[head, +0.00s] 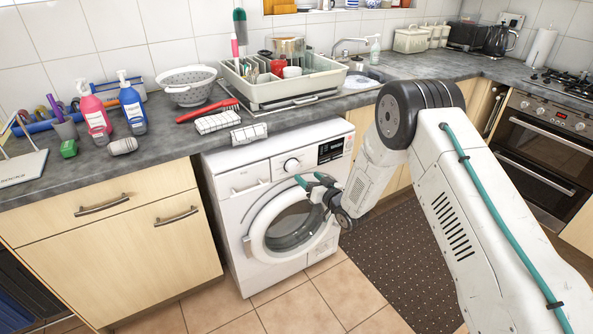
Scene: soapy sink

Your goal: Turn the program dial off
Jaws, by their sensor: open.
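The white washing machine (225,211) stands under the counter, with a round glass door (290,228) on its front that looks closed. My gripper (306,180) is open and empty in front of the machine, a little below and right of the dial. Its teal-tipped fingers point toward the panel and appear apart from the dial. My arm comes in from the right and hides part of the door's right side.
The counter (172,143) above holds a dish rack (285,88), a colander (188,84), folded cloths (218,122) and soap bottles (132,104). Wooden cabinets (125,245) flank the machine. A dark mat (385,265) and open tiled floor lie in front. An oven (548,150) stands right.

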